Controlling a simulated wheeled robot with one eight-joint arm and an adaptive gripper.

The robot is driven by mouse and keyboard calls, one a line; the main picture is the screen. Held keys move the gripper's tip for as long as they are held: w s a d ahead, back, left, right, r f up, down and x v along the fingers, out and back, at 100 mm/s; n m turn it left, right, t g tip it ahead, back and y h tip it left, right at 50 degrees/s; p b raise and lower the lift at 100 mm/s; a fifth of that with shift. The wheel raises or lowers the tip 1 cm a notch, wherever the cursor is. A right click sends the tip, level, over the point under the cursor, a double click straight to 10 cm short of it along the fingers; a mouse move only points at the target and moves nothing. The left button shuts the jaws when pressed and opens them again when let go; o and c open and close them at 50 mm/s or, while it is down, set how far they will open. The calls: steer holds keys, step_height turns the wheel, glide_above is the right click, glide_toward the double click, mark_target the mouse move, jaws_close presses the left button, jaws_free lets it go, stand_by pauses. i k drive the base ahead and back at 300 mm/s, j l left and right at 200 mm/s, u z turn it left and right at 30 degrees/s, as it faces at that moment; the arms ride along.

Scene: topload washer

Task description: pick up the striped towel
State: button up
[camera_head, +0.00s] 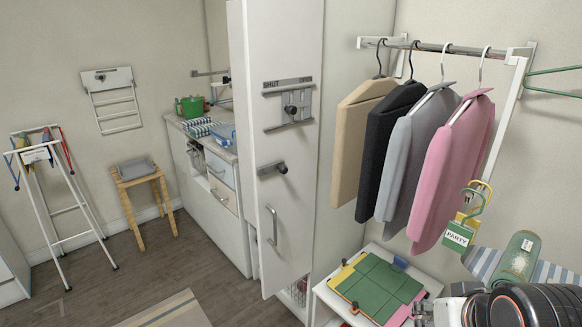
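Two striped cloth-like things show, and I cannot tell which is the striped towel. One blue-and-white striped cloth (484,263) is at the lower right, partly behind a green rounded object (517,258) and my dark arm parts. A smaller blue-green and white striped thing (201,127) lies on the far counter, left of the tall white door. My arm's dark, ringed end fills the lower right corner, near the lower-right striped cloth. The fingertips cannot be made out, so neither their opening nor any hold on something can be told.
A tall white door (279,180) stands in the middle. Several garments hang from a rail (450,48) at the right. A low white table (330,294) bears coloured folded pieces. A wooden stool (131,179) and a white folding rack (70,208) stand left. The floor between is mostly open.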

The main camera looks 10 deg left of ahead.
mark_target(201, 131)
steer(key=u, duration=0.65)
steer(key=i+j+u, duration=0.25)
steer(key=u, duration=0.15)
steer(key=i+j+u, duration=0.1)
steer(key=i+u, duration=0.65)
steer(key=i+j, duration=0.1)
steer(key=i, duration=1.9)
steer(key=i+z, duration=0.1)
steer(key=i, duration=0.55)
steer(key=i+z, duration=0.1)
steer(key=i, duration=0.5)
steer(key=i+j+z, duration=0.1)
steer(key=i, duration=0.5)
steer(key=i+j+z, duration=0.1)
steer(key=z, duration=2.4)
steer(key=l+z, duration=0.15)
steer(key=z, duration=0.2)
steer(key=i+z, duration=0.1)
steer(key=z, duration=0.25)
steer(key=k+j+z, duration=0.15)
